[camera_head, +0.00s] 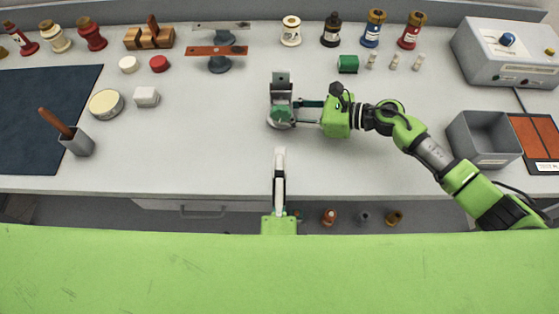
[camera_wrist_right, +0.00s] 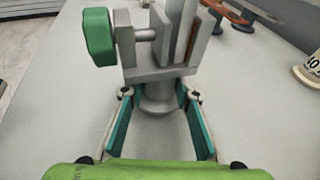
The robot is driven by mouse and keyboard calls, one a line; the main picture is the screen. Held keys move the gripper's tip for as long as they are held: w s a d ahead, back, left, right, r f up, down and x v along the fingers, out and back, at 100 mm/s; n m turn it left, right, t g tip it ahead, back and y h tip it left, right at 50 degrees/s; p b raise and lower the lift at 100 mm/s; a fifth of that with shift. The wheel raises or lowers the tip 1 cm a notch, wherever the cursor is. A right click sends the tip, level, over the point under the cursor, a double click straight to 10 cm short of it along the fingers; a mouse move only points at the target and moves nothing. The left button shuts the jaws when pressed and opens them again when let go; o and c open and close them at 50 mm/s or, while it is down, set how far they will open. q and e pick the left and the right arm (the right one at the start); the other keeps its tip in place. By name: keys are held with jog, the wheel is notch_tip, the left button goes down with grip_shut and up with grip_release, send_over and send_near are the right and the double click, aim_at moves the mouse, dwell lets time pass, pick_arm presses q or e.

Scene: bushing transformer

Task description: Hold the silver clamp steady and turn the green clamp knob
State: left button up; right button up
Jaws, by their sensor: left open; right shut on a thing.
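The silver clamp (camera_head: 281,88) stands upright on its round base near the middle of the bench, and shows close up in the right wrist view (camera_wrist_right: 158,75). Its green knob (camera_head: 283,115) faces the bench's front edge; in the right wrist view the knob (camera_wrist_right: 98,37) is at the upper left, on a short screw. My right gripper (camera_head: 300,115) is shut on the clamp, its teal fingers either side of the stem below the jaws. My left gripper (camera_head: 280,157) is open and empty, in front of the knob and apart from it. Its fingers overlap edge-on.
A green block (camera_head: 348,64) and several small posts stand behind my right arm. A grey bin (camera_head: 482,138) and a control box (camera_head: 508,50) are at right. A cup with a brown handle (camera_head: 77,142) is at left.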

jog(key=o, duration=0.9)
